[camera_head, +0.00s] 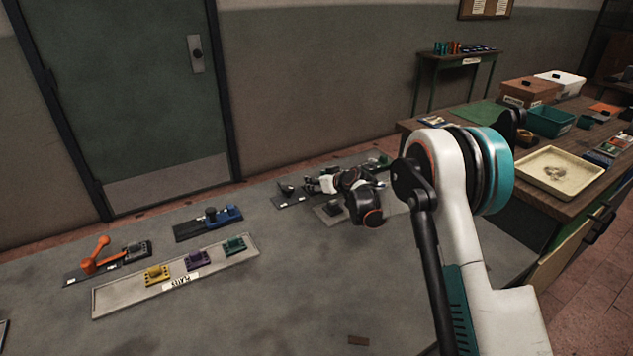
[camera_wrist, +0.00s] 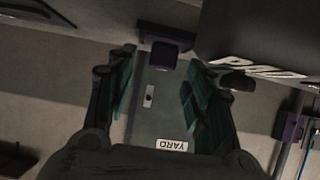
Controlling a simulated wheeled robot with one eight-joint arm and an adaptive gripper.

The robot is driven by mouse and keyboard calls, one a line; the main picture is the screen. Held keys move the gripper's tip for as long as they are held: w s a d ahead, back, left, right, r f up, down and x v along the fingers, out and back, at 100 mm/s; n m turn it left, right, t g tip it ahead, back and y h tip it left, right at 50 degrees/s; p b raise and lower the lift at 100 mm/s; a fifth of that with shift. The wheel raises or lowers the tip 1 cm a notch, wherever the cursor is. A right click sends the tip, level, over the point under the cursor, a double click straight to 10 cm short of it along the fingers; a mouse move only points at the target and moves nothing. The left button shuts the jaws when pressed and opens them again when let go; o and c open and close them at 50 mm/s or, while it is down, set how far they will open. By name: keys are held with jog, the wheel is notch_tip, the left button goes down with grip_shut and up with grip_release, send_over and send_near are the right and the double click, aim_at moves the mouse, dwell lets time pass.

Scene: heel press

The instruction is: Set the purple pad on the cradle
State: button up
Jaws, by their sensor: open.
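The purple pad (camera_head: 197,261) sits in the middle of the long grey tray (camera_head: 115,302) labelled PLATES, between a yellow pad (camera_head: 157,274) and a green pad (camera_head: 234,246). My gripper (camera_head: 311,184) is well to the right of the tray, over the table, with jaws open and apart from the pad. In the wrist view its fingers (camera_wrist: 163,72) are spread, with no object clearly held. A purple block (camera_wrist: 165,52) shows beyond the fingertips; I cannot tell if it is the pad. I cannot tell which fixture is the cradle; my arm covers part of that area.
An orange lever fixture (camera_head: 96,255) and a blue fixture (camera_head: 222,214) stand behind the tray. A dark fixture (camera_head: 287,190) is close to my gripper. A wooden bench (camera_head: 530,190) with boxes is at right. The table's middle is clear.

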jog(key=v, duration=1)
jog(key=shift+s+d+r, duration=0.1)
jog(key=shift+s+d, duration=0.05)
jog(key=shift+s, duration=0.05)
